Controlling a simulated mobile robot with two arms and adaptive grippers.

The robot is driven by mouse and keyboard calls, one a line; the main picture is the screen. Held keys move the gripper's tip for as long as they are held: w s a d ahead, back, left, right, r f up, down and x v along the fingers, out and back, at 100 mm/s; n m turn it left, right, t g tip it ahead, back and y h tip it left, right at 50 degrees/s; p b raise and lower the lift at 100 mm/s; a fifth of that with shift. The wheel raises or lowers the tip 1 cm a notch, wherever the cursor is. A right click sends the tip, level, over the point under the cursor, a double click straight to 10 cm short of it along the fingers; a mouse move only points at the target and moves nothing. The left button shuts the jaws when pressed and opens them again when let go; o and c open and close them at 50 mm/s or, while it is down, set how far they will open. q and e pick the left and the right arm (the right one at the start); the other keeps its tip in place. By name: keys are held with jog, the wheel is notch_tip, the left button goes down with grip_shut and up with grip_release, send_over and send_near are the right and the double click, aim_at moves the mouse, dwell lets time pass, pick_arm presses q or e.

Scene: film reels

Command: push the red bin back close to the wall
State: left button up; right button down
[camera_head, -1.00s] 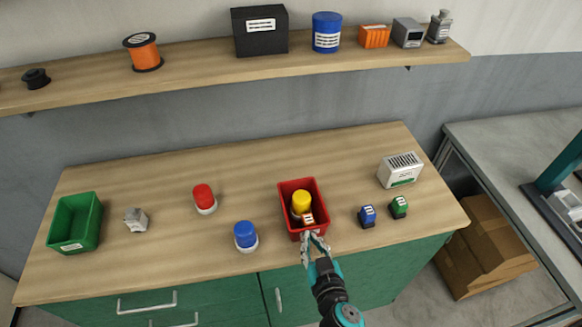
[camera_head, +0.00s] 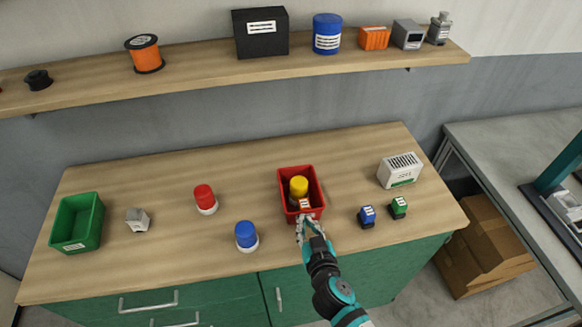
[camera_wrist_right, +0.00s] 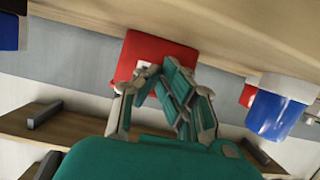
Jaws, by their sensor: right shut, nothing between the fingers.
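The red bin (camera_head: 318,188) stands upright on the wooden counter, right of the middle, with free counter between it and the wall. A yellow-capped item (camera_head: 299,186) and a small orange block with a white label (camera_head: 304,204) are in it. My right gripper (camera_head: 304,222) is shut and empty at the bin's front wall and appears to touch it. In the right wrist view, the gripper's fingers (camera_wrist_right: 165,85) overlap the red bin (camera_wrist_right: 150,50), hiding part of it. My left gripper is out of view.
A blue-topped lamp (camera_head: 246,234) and a red-topped lamp (camera_head: 205,198) stand left of the bin. A green bin (camera_head: 78,222) is far left. The shelf (camera_head: 200,78) hangs above.

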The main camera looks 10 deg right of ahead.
aim_at(293, 172)
jog(key=shift+w+a, duration=0.15)
jog(key=shift+w, duration=3.95)
jog(key=shift+w+a+b, duration=0.15)
jog(key=shift+w+b, duration=0.7)
jog(key=shift+w, duration=1.8)
jog(key=shift+w+a+b, duration=0.15)
jog(key=shift+w+b, duration=0.85)
jog(key=shift+w, duration=1.5)
jog(key=shift+s+r+p, duration=0.3)
jog(key=shift+s+p, duration=0.2)
jog(key=shift+p, duration=0.45)
jog(key=shift+s+r+p, duration=0.6)
jog(key=shift+s+p, duration=0.1)
jog(key=shift+s, duration=0.2)
jog(key=shift+s+r+p, duration=0.6)
jog(key=shift+s+p, duration=0.05)
jog(key=shift+s, duration=0.25)
jog(key=shift+f, duration=0.1)
